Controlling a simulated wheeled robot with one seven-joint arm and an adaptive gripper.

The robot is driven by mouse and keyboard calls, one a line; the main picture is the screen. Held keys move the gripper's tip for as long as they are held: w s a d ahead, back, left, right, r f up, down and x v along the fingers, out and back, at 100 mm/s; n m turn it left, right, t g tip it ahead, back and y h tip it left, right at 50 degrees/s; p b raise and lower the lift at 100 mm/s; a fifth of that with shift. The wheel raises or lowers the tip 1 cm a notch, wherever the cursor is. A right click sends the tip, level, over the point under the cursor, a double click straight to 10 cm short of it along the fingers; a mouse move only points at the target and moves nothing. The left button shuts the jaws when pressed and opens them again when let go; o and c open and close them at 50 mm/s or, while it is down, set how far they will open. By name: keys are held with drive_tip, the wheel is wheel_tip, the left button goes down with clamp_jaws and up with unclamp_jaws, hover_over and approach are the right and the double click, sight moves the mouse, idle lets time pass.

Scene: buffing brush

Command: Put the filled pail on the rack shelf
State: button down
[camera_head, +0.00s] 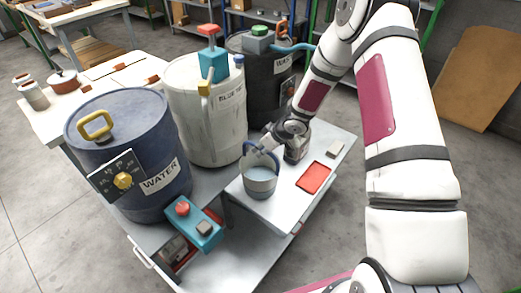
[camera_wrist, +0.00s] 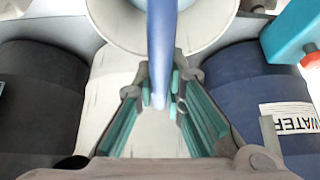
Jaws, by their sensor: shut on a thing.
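The pail (camera_head: 259,182), a small grey-white bucket with a blue handle, is at the left end of a light tabletop beside the drums; I cannot tell whether its base touches the top. Its inside looks pale blue, like liquid. My gripper (camera_head: 272,150) is at the pail's handle, above its rim. In the wrist view my gripper (camera_wrist: 160,100) is closed around the blue handle (camera_wrist: 161,45), with the pail's rim (camera_wrist: 105,15) at the top. A metal rack with green posts stands at the back, its shelf (camera_head: 262,17) partly hidden by drums and my arm.
A blue WATER drum (camera_head: 130,160), a white drum (camera_head: 207,115) and a black drum (camera_head: 262,95) stand close on the left. A teal button box (camera_head: 196,224) is in front. Open floor lies right.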

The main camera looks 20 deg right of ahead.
drive_tip(key=shift+f, duration=0.1)
drive_tip(key=c, duration=1.7)
unclamp_jaws()
drive_tip(key=shift+o, duration=0.2)
drive_tip(key=s+d+r+m+h+p, duration=0.1)
drive_tip(key=s+d+r, duration=0.15)
drive_tip(key=r, duration=0.55)
drive_tip(key=s+d+r+t+h+p, duration=0.15)
drive_tip(key=d+r, duration=0.25)
drive_tip(key=r, duration=0.4)
drive_tip(key=s+d+r+m+h+p, duration=0.1)
drive_tip(key=s+d+r+h, duration=0.15)
drive_tip(key=r, duration=0.55)
drive_tip(key=s+d+r+m+h, duration=0.2)
drive_tip(key=s+r+h, duration=0.1)
drive_tip(key=s+r, duration=0.75)
drive_tip(key=s+a+r+m+g+y, duration=0.1)
drive_tip(key=s+a+r, duration=0.1)
drive_tip(key=s, duration=0.6)
drive_tip(key=s+a+r+m+g+y, duration=0.1)
drive_tip(key=s+a, duration=0.3)
drive_tip(key=s, duration=0.4)
drive_tip(key=s+a+r+m+g+y, duration=0.1)
drive_tip(key=s+a+r+y, duration=0.1)
drive_tip(key=s, duration=0.6)
drive_tip(key=shift+s+a+r, duration=0.15)
drive_tip(key=shift+a+r, duration=0.3)
drive_tip(key=shift+a, duration=0.6)
